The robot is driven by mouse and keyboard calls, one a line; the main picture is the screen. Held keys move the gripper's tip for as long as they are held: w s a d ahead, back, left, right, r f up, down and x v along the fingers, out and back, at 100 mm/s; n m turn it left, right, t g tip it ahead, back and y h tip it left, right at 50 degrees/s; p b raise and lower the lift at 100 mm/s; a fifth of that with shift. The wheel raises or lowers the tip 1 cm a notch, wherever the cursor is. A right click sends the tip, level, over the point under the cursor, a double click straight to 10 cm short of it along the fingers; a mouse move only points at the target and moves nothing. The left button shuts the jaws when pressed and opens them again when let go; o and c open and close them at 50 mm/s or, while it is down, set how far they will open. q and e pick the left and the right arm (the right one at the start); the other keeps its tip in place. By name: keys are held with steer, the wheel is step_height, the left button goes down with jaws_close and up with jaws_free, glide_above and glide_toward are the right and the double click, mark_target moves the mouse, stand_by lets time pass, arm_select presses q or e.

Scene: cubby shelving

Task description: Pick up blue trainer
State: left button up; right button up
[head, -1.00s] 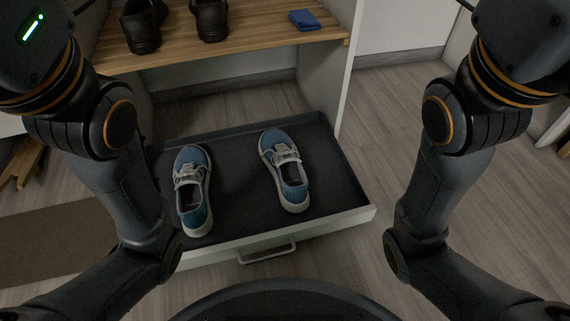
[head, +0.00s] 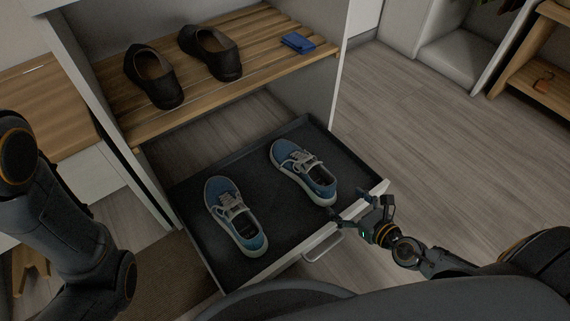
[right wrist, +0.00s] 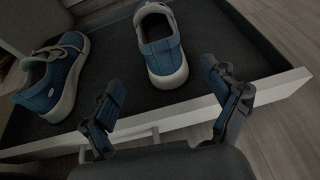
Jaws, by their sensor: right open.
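Two blue trainers with pale soles and laces lie in the pulled-out dark drawer tray (head: 203,253). The right-hand trainer (head: 303,172) lies nearer my right gripper (head: 347,203), its heel towards the drawer front. The left-hand trainer (head: 236,216) lies beside it. My right gripper is open and empty at the drawer's front edge, close to the right-hand trainer's heel. In the right wrist view that heel (right wrist: 161,53) is ahead of the spread fingers (right wrist: 162,76), apart from them. The other trainer (right wrist: 57,78) is at the left there. My left gripper is out of view.
The white drawer front with its handle (head: 323,246) lies below the gripper. A slatted wooden shelf (head: 262,37) above the drawer holds black shoes (head: 213,55) and a folded blue cloth (head: 297,42). Open floor (head: 440,130) lies to the right.

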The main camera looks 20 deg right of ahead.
mark_target(332, 192)
steer(key=shift+d+f, duration=0.15)
steer(key=shift+f, duration=0.2)
steer(key=x, duration=0.7)
steer(key=shift+w+f, duration=0.1)
steer(key=shift+r+b+x, duration=0.15)
steer(key=shift+b+x, duration=0.05)
steer(key=shift+x, duration=1.3)
steer(key=shift+r+b+x, duration=0.15)
steer(key=shift+b+x, duration=0.05)
steer(key=shift+x, duration=1.3)
steer(key=c, duration=1.5)
steer(key=shift+r, duration=0.1)
